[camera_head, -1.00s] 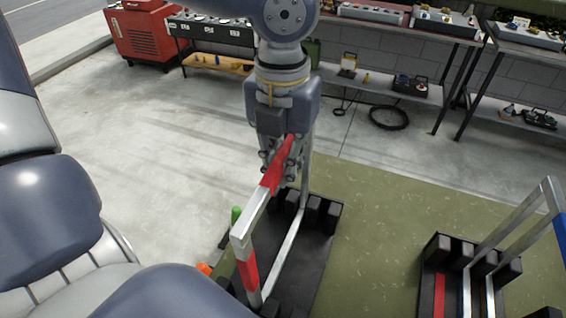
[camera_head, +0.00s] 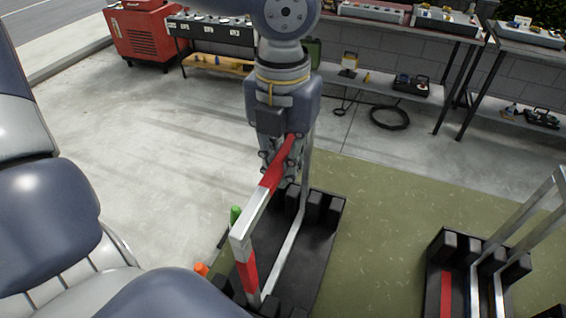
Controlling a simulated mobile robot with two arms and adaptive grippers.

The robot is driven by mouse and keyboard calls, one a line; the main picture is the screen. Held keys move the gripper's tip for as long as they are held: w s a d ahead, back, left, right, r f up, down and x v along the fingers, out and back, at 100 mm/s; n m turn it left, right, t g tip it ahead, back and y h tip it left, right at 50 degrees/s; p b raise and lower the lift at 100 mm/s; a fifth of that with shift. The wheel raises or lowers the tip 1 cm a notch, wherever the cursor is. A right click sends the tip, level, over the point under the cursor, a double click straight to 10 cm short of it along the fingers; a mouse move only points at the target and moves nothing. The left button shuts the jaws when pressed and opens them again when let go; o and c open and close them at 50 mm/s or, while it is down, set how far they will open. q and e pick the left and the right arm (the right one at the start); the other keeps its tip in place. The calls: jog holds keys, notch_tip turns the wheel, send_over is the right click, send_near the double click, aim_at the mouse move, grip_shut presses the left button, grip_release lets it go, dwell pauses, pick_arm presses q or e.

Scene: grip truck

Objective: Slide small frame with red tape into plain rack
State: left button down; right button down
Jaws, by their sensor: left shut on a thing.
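The small metal frame with red tape (camera_head: 250,220) stands upright in the middle of the head view. My left gripper (camera_head: 280,158) is shut on the red-taped part of its top bar. The frame's lower bar lies low over the black rack without a stripe (camera_head: 325,232), between its black blocks; I cannot tell whether it rests on the base. My left forearm and the gripper hide part of the frame's far upright. My right gripper is not in view.
A second black rack with a red stripe (camera_head: 446,292) holds another metal frame (camera_head: 520,222) at the right. A green object (camera_head: 235,214) and an orange object (camera_head: 201,268) are beside the plain rack. Benches (camera_head: 400,25) and a red cabinet (camera_head: 146,36) line the back.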

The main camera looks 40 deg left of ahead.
pick_arm(q)
jog(key=shift+f, duration=0.15)
jog(key=c, duration=1.5)
grip_release()
notch_tip(320, 180, up, 12)
jog(key=shift+r, duration=0.1)
